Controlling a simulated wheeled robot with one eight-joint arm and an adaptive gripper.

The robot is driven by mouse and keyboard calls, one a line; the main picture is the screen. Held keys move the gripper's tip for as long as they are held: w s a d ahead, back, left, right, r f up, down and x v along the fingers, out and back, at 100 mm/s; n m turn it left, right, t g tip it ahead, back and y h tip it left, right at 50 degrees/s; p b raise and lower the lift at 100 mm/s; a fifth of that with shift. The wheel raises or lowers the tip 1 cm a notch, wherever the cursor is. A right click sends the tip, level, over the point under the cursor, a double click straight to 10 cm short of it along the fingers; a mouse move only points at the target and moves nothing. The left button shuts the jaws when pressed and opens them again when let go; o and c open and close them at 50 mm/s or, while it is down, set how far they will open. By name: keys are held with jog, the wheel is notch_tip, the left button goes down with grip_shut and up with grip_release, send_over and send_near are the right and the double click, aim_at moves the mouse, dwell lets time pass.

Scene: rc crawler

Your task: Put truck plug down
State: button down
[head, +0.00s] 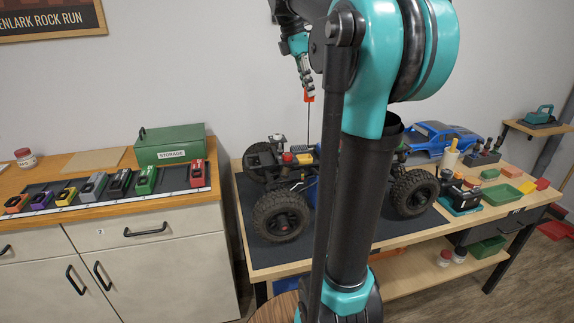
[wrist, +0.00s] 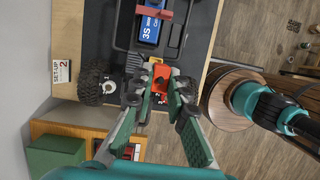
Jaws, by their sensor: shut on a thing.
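My gripper (head: 306,88) is raised above the crawler truck in the head view. It is shut on the red truck plug (head: 309,98), and a thin dark lead runs down from the plug toward the chassis. In the wrist view the red truck plug (wrist: 161,79) sits between the fingertips of my gripper (wrist: 160,88). The crawler truck (head: 283,217) stands on the dark mat of the workbench, partly hidden by my arm. A blue battery marked 3S (wrist: 150,29) lies in the chassis in the wrist view, with a yellow piece beside it.
A row of coloured packs lies on a dark strip on the left cabinet (head: 160,222), with a green storage box (head: 170,146) behind. A blue car body (head: 440,137), a green tray (head: 502,194) and small tools occupy the bench's right side. The mat's front (head: 300,250) is bare.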

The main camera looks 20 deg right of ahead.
jog(key=shift+a+f, duration=0.15)
jog(key=shift+f, duration=3.2)
jog(key=shift+a+f, duration=0.15)
jog(key=shift+f, duration=3.25)
jog(key=shift+a+f, duration=0.15)
jog(key=shift+f, duration=3.2)
jog(key=c, duration=1.9)
grip_release()
jog(key=shift+f, duration=0.1)
jog(key=o, duration=0.4)
jog(key=v, duration=1.2)
jog(key=shift+s, duration=0.1)
